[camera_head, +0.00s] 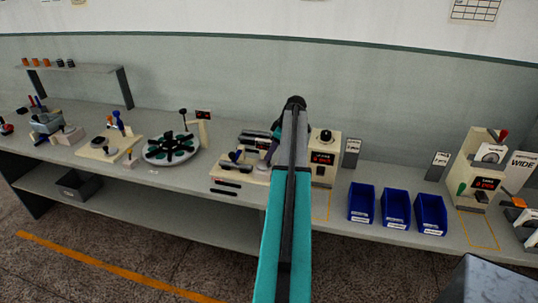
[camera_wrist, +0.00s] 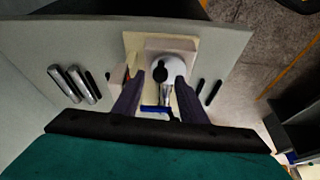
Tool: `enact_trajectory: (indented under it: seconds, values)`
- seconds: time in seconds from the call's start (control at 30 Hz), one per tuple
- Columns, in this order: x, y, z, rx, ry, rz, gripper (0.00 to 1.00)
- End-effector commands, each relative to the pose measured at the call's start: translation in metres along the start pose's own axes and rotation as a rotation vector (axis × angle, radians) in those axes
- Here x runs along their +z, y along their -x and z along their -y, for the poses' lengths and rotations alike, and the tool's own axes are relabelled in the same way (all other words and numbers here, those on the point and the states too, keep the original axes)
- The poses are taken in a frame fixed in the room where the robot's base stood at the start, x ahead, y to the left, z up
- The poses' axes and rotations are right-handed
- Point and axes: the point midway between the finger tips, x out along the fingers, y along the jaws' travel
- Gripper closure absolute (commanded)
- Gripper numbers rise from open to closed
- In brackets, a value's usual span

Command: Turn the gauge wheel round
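A cream device (camera_head: 227,184) with dark slots in its front stands on the bench left of my arm. In the wrist view its base (camera_wrist: 133,45) bears a pale round disc (camera_wrist: 172,67) with a black spot; this looks like the gauge wheel, though I cannot be sure. A silver post and a blue bar (camera_wrist: 156,109) show below the disc. My gripper (camera_wrist: 157,85) is open, its two dark fingers apart over the device. The right finger overlaps the disc's edge; contact cannot be told. In the head view my arm partly hides the device.
A small block (camera_wrist: 117,78) stands by the left finger. Two silver cylinders (camera_wrist: 77,84) lie further left. A round dark-slotted tray (camera_head: 171,148) stands left of the device, a display unit (camera_head: 324,160) right. Blue bins (camera_head: 396,208) line the front edge.

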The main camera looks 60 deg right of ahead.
Motion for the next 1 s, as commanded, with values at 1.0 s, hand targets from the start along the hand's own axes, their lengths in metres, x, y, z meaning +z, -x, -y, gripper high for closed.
enact_trajectory:
  seconds: [1.0]
  values:
    - [0.0, -0.033, 0.0, -0.001, -0.001, 0.0, 1.0]
